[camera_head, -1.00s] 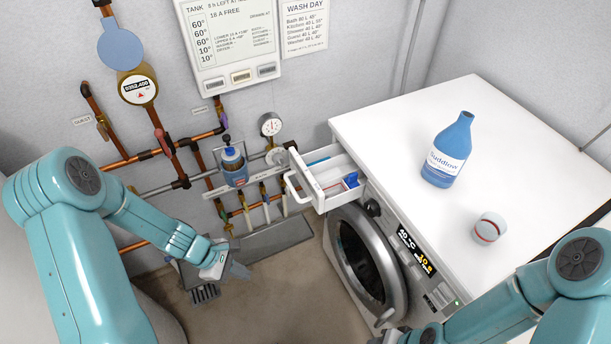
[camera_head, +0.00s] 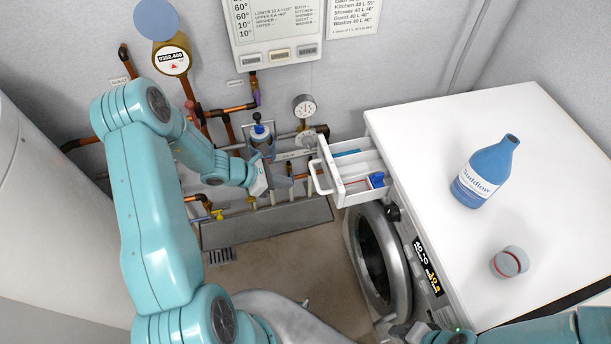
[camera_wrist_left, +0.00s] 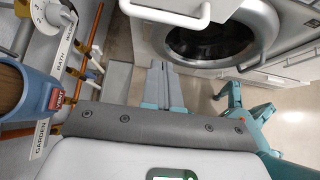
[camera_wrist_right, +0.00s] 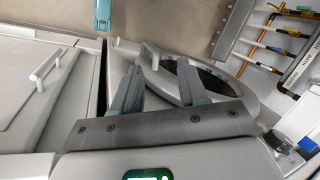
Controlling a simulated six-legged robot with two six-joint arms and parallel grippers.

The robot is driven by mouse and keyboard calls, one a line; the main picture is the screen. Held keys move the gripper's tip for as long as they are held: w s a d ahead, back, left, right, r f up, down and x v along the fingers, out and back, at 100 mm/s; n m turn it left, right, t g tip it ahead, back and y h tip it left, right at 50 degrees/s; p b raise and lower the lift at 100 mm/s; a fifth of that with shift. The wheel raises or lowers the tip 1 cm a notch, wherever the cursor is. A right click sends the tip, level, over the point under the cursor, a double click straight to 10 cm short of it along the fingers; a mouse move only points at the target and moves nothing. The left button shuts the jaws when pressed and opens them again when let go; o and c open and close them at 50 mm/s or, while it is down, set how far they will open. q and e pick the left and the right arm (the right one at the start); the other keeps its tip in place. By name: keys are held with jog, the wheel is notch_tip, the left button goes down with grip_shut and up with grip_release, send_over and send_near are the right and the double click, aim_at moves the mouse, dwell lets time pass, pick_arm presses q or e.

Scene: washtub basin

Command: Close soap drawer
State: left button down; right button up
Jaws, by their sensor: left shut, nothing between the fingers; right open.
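The soap drawer (camera_head: 348,190) is white and sticks out open from the upper left of the washing machine front. Its compartments hold blue items, and its white loop handle (camera_head: 318,177) faces left. In the left wrist view the drawer handle (camera_wrist_left: 165,16) crosses the top, beyond the fingertips. My left gripper (camera_head: 284,184) is shut and empty, just left of the handle and apart from it. Its closed fingers also show in the left wrist view (camera_wrist_left: 160,78). My right gripper (camera_wrist_right: 148,78) is open and empty in front of the machine, near its round door.
A blue bottle (camera_head: 487,172) and a clear cup with a red line (camera_head: 509,262) stand on the white machine top (camera_head: 440,130). Pipes, valves and a gauge (camera_head: 304,106) line the wall behind the left gripper. The floor (camera_head: 300,260) before the machine shows bare.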

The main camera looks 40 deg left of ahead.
aim_at(327, 174)
pick_arm(q)
jog(key=w+d+b, duration=0.1)
jog(key=w+d, duration=0.1)
jog(key=w, duration=0.1)
jog(key=w+d+b, duration=0.1)
jog(key=w+d, duration=0.2)
jog(key=w+d+f, duration=0.1)
jog(key=w+d, duration=0.2)
jog(key=w, duration=0.1)
jog(key=shift+d+b, duration=0.2)
jog(key=shift+b, duration=0.2)
jog(key=w+d+b, duration=0.1)
jog(key=w+d, duration=0.3)
jog(key=w, duration=0.1)
jog(key=shift+d+r+b, duration=0.1)
jog(key=shift+d+b, duration=0.05)
jog(key=shift+b, duration=0.2)
jog(key=shift+w+d+r, duration=0.25)
jog(key=shift+w+d, duration=0.05)
jog(key=shift+w, duration=0.05)
pick_arm(e)
jog(key=shift+s+a+f, duration=0.1)
jog(key=shift+s+f, duration=0.15)
jog(key=shift+f, duration=0.8)
jog(key=shift+s+a+f, duration=0.1)
jog(key=shift+s+f, duration=0.1)
jog(key=shift+f, duration=0.8)
pick_arm(q)
jog(key=shift+d, duration=0.1)
